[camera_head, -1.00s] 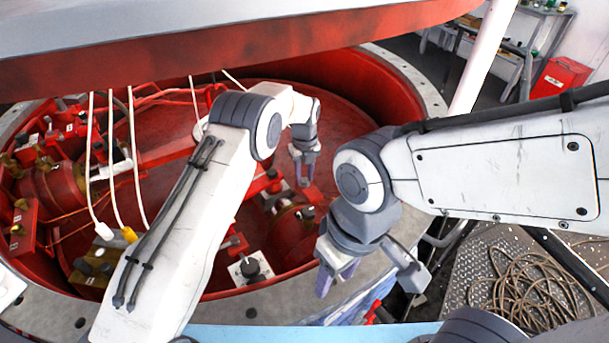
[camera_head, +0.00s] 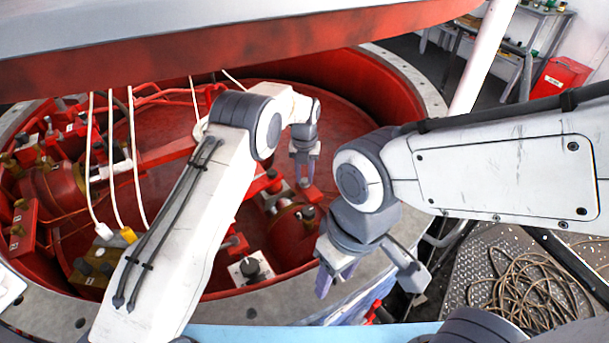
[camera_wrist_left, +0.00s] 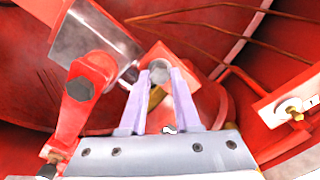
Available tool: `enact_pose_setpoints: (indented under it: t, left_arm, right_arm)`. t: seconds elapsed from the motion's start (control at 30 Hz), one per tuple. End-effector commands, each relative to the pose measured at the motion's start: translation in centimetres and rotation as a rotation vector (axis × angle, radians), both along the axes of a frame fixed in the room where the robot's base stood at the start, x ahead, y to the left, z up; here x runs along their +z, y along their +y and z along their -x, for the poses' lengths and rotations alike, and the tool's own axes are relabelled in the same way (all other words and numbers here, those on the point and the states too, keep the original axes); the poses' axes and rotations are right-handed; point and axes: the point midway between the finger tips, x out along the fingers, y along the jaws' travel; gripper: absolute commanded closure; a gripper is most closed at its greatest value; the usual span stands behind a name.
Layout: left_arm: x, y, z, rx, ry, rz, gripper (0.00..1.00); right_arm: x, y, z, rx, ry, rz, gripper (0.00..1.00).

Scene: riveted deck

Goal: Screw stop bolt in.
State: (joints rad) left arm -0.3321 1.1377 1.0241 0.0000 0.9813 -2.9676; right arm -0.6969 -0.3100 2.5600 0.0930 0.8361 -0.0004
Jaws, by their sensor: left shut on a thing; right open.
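The stop bolt (camera_wrist_left: 159,71) shows in the left wrist view as a grey round head between the fingertips of my left gripper (camera_wrist_left: 160,78). The fingers are shut on it. It lies over a red block (camera_wrist_left: 206,98); its shank is hidden, so I cannot tell how deep it sits. In the head view my left gripper (camera_head: 304,172) points down inside the red round well, over red fittings. My right gripper (camera_head: 338,278) is open and empty above the near right part of the grey rim.
A red lever with a dark hex bolt (camera_wrist_left: 80,88) stands close left of my left fingers in the wrist view. White cables (camera_head: 113,170) hang at the left of the well. The grey rim (camera_head: 270,305) surrounds it. A coiled rope (camera_head: 525,290) lies on the deck at right.

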Motion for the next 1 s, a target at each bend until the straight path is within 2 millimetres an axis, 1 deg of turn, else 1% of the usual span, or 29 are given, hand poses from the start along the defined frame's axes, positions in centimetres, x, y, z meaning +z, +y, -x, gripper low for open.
enact_pose_setpoints:
  t: [0.03,0.33,0.37,0.4,0.43,0.77,0.87,1.0]
  left_arm:
    - [0.6,-0.1,-0.3,-0.002,-0.012,0.004,1.0]
    - [0.6,-0.1,-0.3,-0.002,-0.012,0.004,1.0]
    - [0.6,-0.1,-0.3,-0.002,-0.012,0.004,0.61]
    - [0.6,-0.1,-0.3,-0.001,-0.012,0.004,0.46]
    - [0.6,-0.1,-0.3,-0.001,-0.011,0.004,0.39]
    - [0.4,0.0,-0.1,-0.001,-0.004,0.002,0.39]
    - [1.2,-0.1,-0.2,-0.001,-0.006,0.002,0.39]
    - [3.5,-0.1,-0.2,-0.001,-0.009,0.002,0.39]
  right_arm:
    - [0.1,0.0,0.0,0.0,0.0,0.0,0.5]
    - [0.1,0.0,0.0,0.0,0.0,0.0,0.5]
    - [0.1,0.0,0.0,0.0,0.0,0.0,0.5]
    - [0.1,0.0,0.0,0.0,0.0,0.0,0.5]
    - [0.1,0.0,0.0,0.0,0.0,0.0,0.5]
    - [0.0,0.0,0.0,0.0,0.0,0.0,0.5]
    - [-0.1,0.0,0.0,0.0,0.0,0.0,0.5]
    - [-0.4,0.0,0.0,0.0,0.0,0.0,0.5]
